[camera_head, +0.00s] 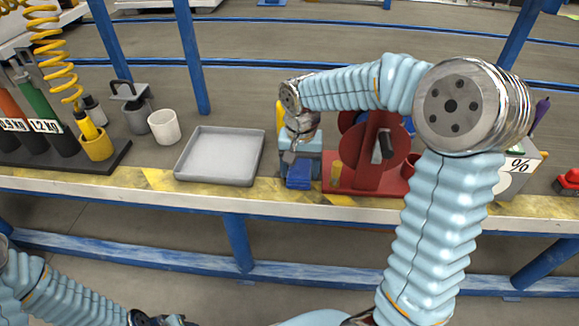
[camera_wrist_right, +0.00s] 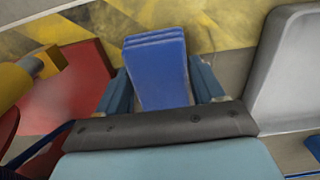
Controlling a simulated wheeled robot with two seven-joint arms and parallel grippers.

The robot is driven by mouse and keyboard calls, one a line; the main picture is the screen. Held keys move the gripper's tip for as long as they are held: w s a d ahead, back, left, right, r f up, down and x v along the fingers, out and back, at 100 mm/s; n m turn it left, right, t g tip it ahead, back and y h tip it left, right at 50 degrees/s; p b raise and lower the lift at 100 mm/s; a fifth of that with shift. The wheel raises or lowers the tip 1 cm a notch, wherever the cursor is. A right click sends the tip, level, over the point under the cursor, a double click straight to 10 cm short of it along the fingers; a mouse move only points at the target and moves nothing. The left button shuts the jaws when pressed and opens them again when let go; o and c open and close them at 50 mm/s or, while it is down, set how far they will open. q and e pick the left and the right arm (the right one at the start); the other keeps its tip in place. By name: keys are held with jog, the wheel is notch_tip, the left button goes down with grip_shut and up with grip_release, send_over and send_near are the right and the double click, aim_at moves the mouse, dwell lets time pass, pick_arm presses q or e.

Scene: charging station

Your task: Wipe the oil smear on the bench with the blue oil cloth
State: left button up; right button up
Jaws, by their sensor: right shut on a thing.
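The blue oil cloth (camera_head: 299,172) is a folded pad at the bench's front edge, between the grey tray and the red stand. My right gripper (camera_head: 297,160) is shut on it. In the right wrist view the cloth (camera_wrist_right: 157,72) sits between the two fingers, over the worn yellow-and-dark edge strip. I cannot tell whether it touches the bench (camera_head: 226,117). I cannot make out the oil smear; the cloth and gripper cover part of the strip. My left arm shows at the lower left, but its fingers are not visible.
The grey tray (camera_head: 190,178) stands just left of the cloth. A white cup (camera_head: 164,127) and a bottle rack (camera_head: 95,165) stand farther left. Blue posts rise behind the bench.

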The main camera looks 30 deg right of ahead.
jog(key=shift+s+d, duration=0.4)
jog(key=shift+d, duration=0.2)
notch_tip(320, 180, up, 6)
jog(key=p, duration=0.5)
jog(key=shift+r, duration=0.15)
notch_tip(320, 180, up, 3)
jog(key=p, duration=0.2)
jog(key=shift+p, duration=0.35)
